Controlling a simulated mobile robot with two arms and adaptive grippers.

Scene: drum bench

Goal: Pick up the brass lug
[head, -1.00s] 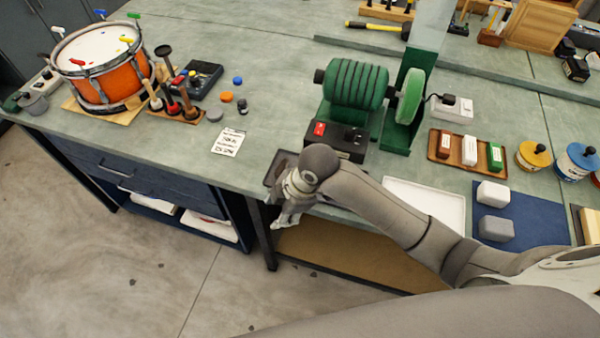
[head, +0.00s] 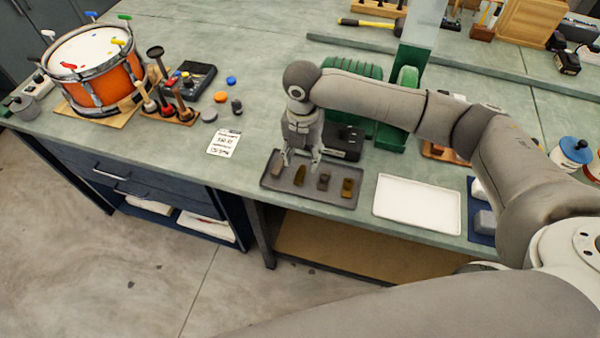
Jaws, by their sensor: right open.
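A dark grey tray (head: 334,198) near the bench's front edge holds several small pieces in a row. One piece at the right end is golden brown (head: 347,187) and looks most like the brass lug. Another brownish-gold piece (head: 299,176) lies left of centre, so I cannot be certain which is the lug. My right gripper (head: 301,164) points down over the left half of the tray, its fingers apart and empty. It is above the brownish-gold piece and left of the golden one. I cannot tell its exact height. My left gripper is not in view.
An empty white tray (head: 417,205) lies right of the dark tray. The green grinder (head: 350,72) stands behind, partly hidden by my right arm. A printed card (head: 223,143) lies to the left. A drum (head: 92,72) and mallets stand at the far left.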

